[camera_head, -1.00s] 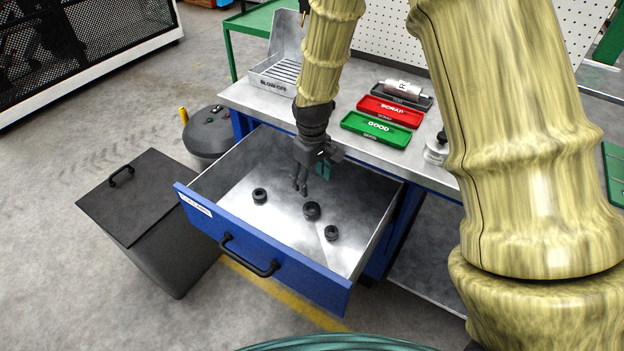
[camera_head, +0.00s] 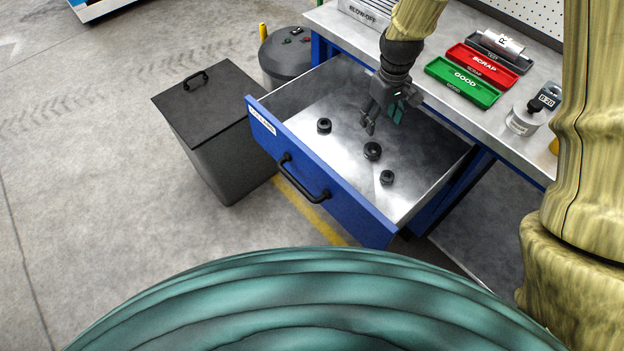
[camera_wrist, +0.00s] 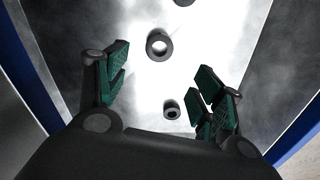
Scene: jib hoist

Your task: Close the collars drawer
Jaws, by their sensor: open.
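The collars drawer (camera_head: 335,185) has a blue front and stands pulled out from the workbench. Its black bar handle (camera_head: 303,180) is on the front face, with a white label near the left end. Three dark collars lie on the metal drawer floor: a left one (camera_head: 324,125), a middle one (camera_head: 372,150) and a right one (camera_head: 387,177). My gripper (camera_head: 370,125) is open and empty, pointing down over the drawer interior, behind the front panel. In the wrist view my gripper (camera_wrist: 165,90) shows its green-padded fingers spread, with a collar (camera_wrist: 160,45) beyond them.
A black lidded bin (camera_head: 215,130) stands left of the drawer, and a round dark machine (camera_head: 288,58) behind it. The bench top holds a green GOOD tray (camera_head: 462,82), a red SCRAP tray (camera_head: 480,62) and a gauge (camera_head: 535,108). Floor before the drawer is clear.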

